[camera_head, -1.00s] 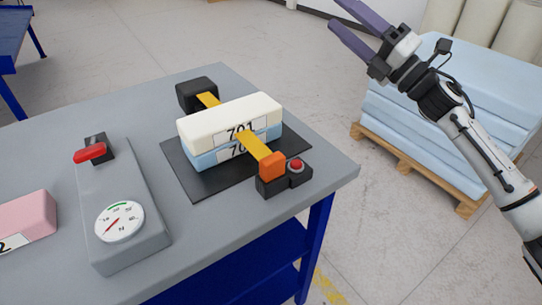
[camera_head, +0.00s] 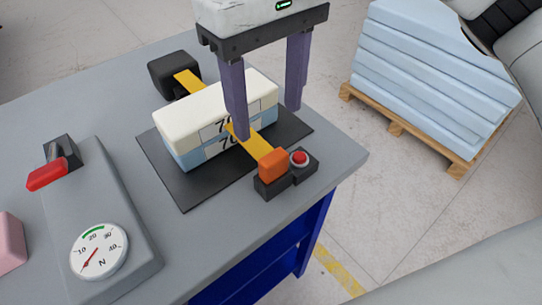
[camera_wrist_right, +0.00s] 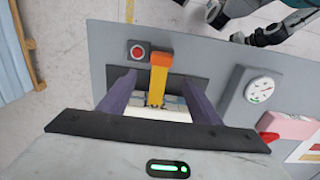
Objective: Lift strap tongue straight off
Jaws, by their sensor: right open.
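A yellow strap (camera_head: 186,82) runs over a white foam block (camera_head: 190,107) stacked on a light blue block (camera_head: 182,158). Its orange tongue (camera_head: 273,164) sits at the black buckle (camera_head: 273,187) beside a red button (camera_head: 299,158). The tongue also shows in the right wrist view (camera_wrist_right: 161,59). My right gripper (camera_head: 268,122) is open, fingers pointing down; in the head view it overlaps the stack's right part. In the right wrist view its fingers (camera_wrist_right: 157,84) lie either side of the strap, apart from it. Whether the tongue is seated in the buckle is unclear. My left gripper is not seen.
The blocks rest on a black plate (camera_head: 181,196) near the table's (camera_head: 352,154) right corner. A grey gauge box (camera_head: 128,232) with a dial (camera_head: 99,250) and red lever (camera_head: 47,174) stands left. A pink block (camera_head: 10,245) is at the left edge. Stacked foam (camera_head: 425,85) stands on a pallet.

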